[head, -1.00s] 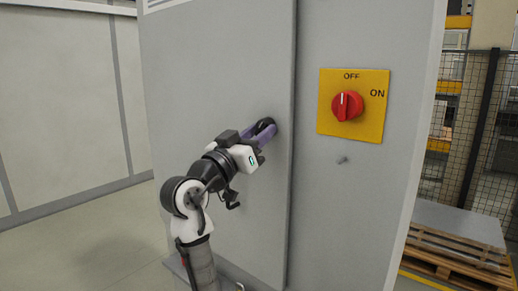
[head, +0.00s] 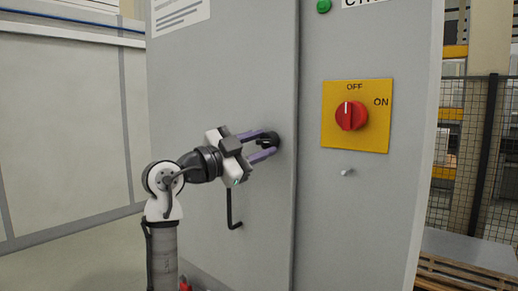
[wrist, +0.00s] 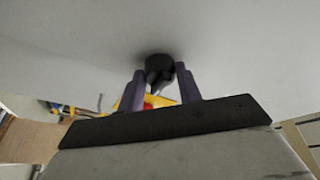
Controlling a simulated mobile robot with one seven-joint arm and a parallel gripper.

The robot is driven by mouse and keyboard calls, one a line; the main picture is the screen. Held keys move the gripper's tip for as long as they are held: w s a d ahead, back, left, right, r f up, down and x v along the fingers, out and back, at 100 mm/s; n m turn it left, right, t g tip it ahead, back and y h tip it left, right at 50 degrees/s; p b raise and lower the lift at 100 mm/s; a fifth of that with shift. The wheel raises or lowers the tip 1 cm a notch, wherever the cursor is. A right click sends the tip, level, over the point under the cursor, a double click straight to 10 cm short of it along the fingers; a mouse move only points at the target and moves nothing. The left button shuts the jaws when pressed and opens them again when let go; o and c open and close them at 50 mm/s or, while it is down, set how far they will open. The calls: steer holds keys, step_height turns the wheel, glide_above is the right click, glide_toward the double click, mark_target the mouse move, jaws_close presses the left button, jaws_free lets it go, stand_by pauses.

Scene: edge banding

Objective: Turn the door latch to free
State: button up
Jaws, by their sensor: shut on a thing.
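The black round door latch (head: 270,140) sits on the grey cabinet door (head: 222,80), left of the door's edge. In the wrist view the latch (wrist: 159,68) lies between my two purple fingers, and its exact turn angle is unclear. My gripper (head: 264,146) reaches it from the left and is shut on it, one finger above and one below in the head view. It also shows in the wrist view (wrist: 159,85). The fingers hide part of the latch.
A yellow plate (head: 374,132) with a red rotary switch (head: 351,115) stands to the right, the switch pointing up toward OFF. A small grey peg (head: 348,172) is below it. A thin black L-shaped rod (head: 231,210) shows below my gripper; I cannot tell what it belongs to.

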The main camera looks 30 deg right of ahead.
steer(key=shift+m, duration=0.7)
steer(key=shift+m+g+y, duration=0.3)
steer(key=o, duration=1)
steer(key=shift+a, duration=0.1)
steer(key=a, duration=0.4)
steer(key=a+f+b, duration=0.1)
steer(key=a, duration=0.4)
steer(key=a+f+b, duration=0.1)
steer(key=a, duration=0.3)
steer(key=shift+s+a, duration=0.15)
steer(key=shift+a, duration=0.1)
